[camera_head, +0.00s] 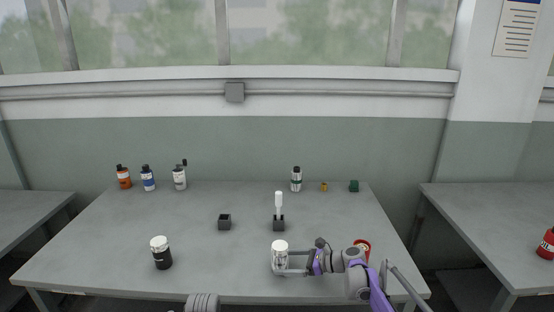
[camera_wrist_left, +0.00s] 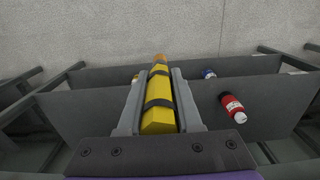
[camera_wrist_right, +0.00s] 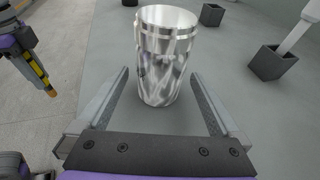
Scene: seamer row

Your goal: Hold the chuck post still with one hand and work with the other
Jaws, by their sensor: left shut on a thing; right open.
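A shiny metal cylinder (camera_head: 280,255), which I take to be the chuck post, stands upright near the table's front edge. In the right wrist view the cylinder (camera_wrist_right: 166,55) stands ahead of and partly between the fingers. My right gripper (camera_head: 287,262) is open, with a gap on both sides of it. My left gripper (camera_wrist_left: 159,88) is shut on a yellow tool (camera_wrist_left: 159,105) with dark bands and an orange tip. The yellow tool (camera_wrist_right: 40,80) also shows at the left of the right wrist view, apart from the cylinder. The head view does not show the left fingers.
Behind the cylinder, a dark block (camera_head: 278,225) holds an upright white piece (camera_head: 278,201). An empty dark holder (camera_head: 224,221) and a black jar with white lid (camera_head: 162,254) stand left. A red container (camera_head: 363,245) is partly behind my right arm. Several bottles line the back; mid-table is mostly clear.

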